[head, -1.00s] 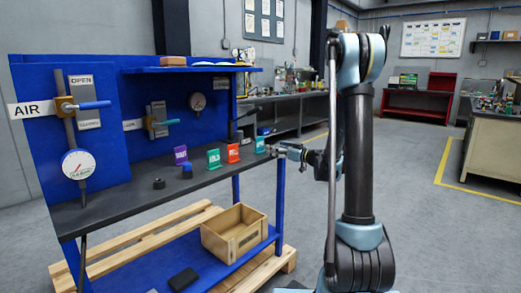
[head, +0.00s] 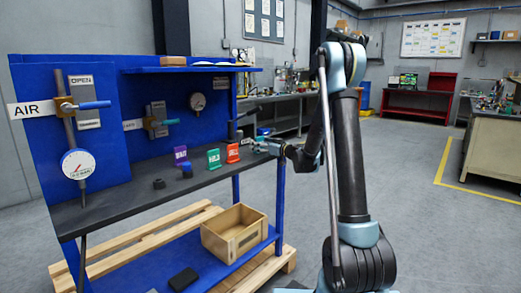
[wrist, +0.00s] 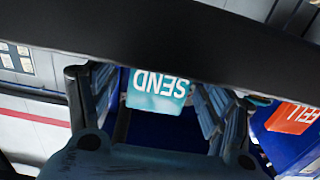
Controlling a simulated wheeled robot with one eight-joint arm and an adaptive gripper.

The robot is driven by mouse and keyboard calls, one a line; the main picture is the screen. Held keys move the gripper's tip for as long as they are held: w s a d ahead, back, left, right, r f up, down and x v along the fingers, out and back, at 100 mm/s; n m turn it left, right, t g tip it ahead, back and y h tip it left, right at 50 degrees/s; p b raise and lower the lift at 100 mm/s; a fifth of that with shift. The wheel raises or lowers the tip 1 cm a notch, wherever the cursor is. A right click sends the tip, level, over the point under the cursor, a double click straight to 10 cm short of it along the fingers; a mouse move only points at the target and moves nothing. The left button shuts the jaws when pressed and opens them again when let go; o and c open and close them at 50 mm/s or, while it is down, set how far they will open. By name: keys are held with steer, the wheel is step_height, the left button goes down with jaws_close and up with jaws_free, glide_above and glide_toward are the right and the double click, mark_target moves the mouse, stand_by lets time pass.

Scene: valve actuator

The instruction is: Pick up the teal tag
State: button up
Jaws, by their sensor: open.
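The teal tag (wrist: 158,88) shows in the wrist view with upside-down "SEND" lettering. It lies between the two spread fingers of my gripper (wrist: 155,95), with visible room at each side. Its one end meets a dark band that looks like the bench top. In the head view my gripper (head: 262,146) is at the right end of the bench and covers most or all of the teal tag. My gripper is open; I cannot tell how deep the tag sits between the fingers.
An orange tag (head: 232,153) stands just left of my gripper and also shows in the wrist view (wrist: 292,117). Green (head: 213,158) and purple (head: 181,155) tags stand farther left on the dark bench (head: 130,190). A wooden crate (head: 234,233) sits below.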

steer(key=shift+w+a, duration=0.1)
steer(key=shift+a, duration=0.1)
steer(key=shift+c, duration=0.3)
steer(key=c, duration=1.1)
steer(key=shift+r, duration=0.1)
